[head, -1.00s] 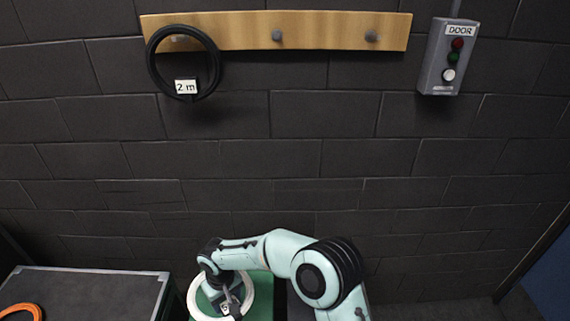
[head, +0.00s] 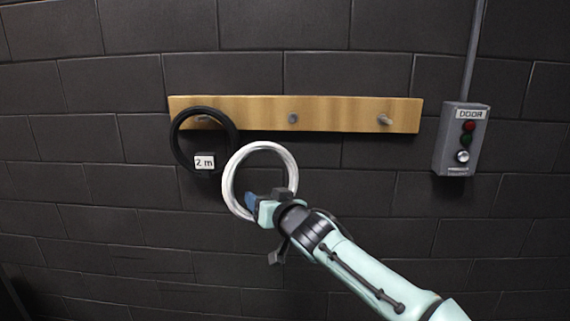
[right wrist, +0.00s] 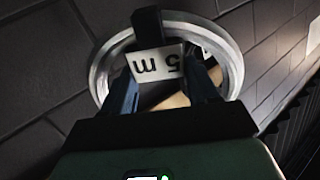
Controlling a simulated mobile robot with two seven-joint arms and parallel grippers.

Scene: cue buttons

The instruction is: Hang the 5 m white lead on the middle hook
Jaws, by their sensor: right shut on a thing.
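The white lead (head: 230,176), a coiled ring, is held up in front of the wall, below and left of the middle hook (head: 293,118). My right gripper (head: 262,205) is shut on it at the ring's lower part. In the right wrist view the white lead (right wrist: 98,80) shows with its "5 m" tag (right wrist: 155,65) upside down between the fingers (right wrist: 160,95). The middle hook is a bare grey peg on the wooden board (head: 340,112). My left gripper is in no view.
A black lead (head: 178,155) tagged "2 m" hangs on the left hook (head: 203,119), close to the white ring's left side. The right hook (head: 384,120) is bare. A grey door button box (head: 450,155) is fixed to the wall at the right.

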